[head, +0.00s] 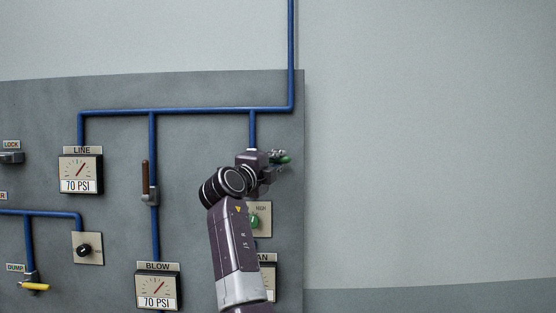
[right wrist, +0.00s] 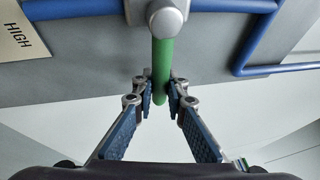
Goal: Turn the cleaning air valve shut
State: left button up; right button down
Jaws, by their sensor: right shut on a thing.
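The cleaning air valve has a green lever (head: 286,160) on the right-hand blue pipe branch. In the right wrist view its green lever (right wrist: 162,72) extends from a grey hub (right wrist: 167,19) and lies crosswise to the blue pipe. My right gripper (head: 279,158) is at the valve, its fingers around the lever. In the right wrist view my right gripper (right wrist: 162,90) is shut on the lever's outer end, one finger on each side. My wrist hides the valve body in the head view. My left gripper is not in view.
The grey panel (head: 200,92) also carries a LINE gauge (head: 80,174), a BLOW gauge (head: 157,290), a brown-handled valve (head: 146,176) and a yellow dump lever (head: 34,286). A partly hidden HIGH knob (head: 254,221) sits below the valve. Bare wall lies to the right.

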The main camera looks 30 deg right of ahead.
jog(key=shift+f, duration=0.2)
jog(key=c, duration=1.9)
grip_release()
jog(key=shift+r, duration=0.1)
jog(key=v, duration=1.2)
